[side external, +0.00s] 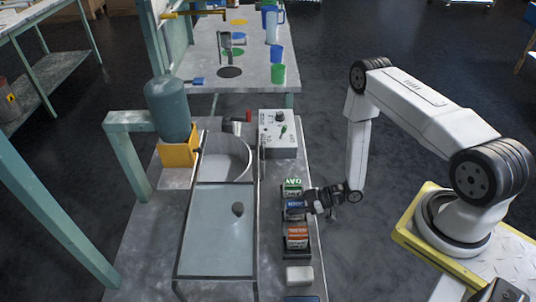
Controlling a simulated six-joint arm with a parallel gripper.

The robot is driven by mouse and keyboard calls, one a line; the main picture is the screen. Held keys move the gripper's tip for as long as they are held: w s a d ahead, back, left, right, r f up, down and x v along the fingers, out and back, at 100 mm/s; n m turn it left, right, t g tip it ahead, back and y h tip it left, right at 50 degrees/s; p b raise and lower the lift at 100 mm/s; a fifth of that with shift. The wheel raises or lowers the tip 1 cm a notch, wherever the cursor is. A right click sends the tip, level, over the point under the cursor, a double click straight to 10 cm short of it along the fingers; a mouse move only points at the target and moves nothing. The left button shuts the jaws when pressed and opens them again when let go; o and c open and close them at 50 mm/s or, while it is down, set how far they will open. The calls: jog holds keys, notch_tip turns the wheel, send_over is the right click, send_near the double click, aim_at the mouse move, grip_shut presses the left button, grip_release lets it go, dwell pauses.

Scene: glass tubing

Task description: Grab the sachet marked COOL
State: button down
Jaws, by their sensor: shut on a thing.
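Three sachets stand in a row in a dark rack (285,255) along the right edge of the bench. The far one is green and white (292,187), the middle one is blue (294,209), and the near one is orange-red and white (297,237). Their lettering is too small to read surely, so I cannot tell which says COOL. My gripper (306,206) reaches in from the right and is shut on the blue sachet, covering its right side. The blue sachet is still in the row, between the other two.
A grey control box (278,141) with a knob and green lever stands beyond the sachets. A glass-topped trough (215,255) with a round basin (226,158) lies to the left. A white block (299,276) lies nearer the front.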

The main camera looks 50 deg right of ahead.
jog(key=shift+r, duration=0.2)
jog(key=shift+r, duration=0.85)
jog(key=s+r, duration=1.1)
jog(key=s, duration=0.3)
